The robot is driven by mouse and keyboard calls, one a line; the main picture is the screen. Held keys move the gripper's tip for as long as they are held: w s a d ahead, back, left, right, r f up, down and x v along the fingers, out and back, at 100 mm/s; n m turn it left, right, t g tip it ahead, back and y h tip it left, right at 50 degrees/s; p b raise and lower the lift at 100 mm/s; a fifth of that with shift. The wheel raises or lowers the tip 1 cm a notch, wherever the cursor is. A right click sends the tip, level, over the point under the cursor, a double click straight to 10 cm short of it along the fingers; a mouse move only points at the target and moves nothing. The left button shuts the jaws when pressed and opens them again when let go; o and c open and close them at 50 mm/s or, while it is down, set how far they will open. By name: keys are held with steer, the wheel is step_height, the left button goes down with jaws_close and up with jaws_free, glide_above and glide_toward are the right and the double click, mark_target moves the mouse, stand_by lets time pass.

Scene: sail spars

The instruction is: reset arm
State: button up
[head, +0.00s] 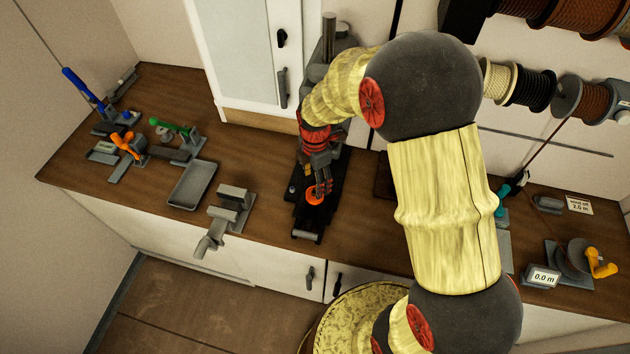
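My gripper (321,190) is at the end of my yellow and black arm, pointing down over a dark fixture (308,226) on the wooden counter. A small orange ring-shaped part (315,196) is at or just below the fingertips. I cannot tell whether the fingers touch it or how far apart they are. My forearm and the black elbow reach across the right half of the view and hide part of the counter.
A vise (231,207) and a grey tray (192,185) stand left of the fixture. Tools with blue, green and orange handles are farther left. A white cabinet (250,50) rises behind. Spools (535,88) hang at upper right; a crank winder (577,262) stands at right.

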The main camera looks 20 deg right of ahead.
steer(key=shift+r, duration=0.7)
steer(key=shift+f, duration=0.1)
steer(key=shift+s+m, duration=0.15)
steer(key=shift+m, duration=0.85)
steer(key=s+r+m+t+b, duration=0.2)
steer(key=s+r+m+b, duration=0.1)
steer(key=s+m+b, duration=0.6)
steer(key=s+r+m+t+b, duration=0.3)
steer(key=s+m+b, duration=0.6)
steer(key=s+b, duration=0.2)
steer(key=shift+s+r+t, duration=0.3)
steer(key=shift+s+r, duration=0.05)
steer(key=shift+s, duration=0.25)
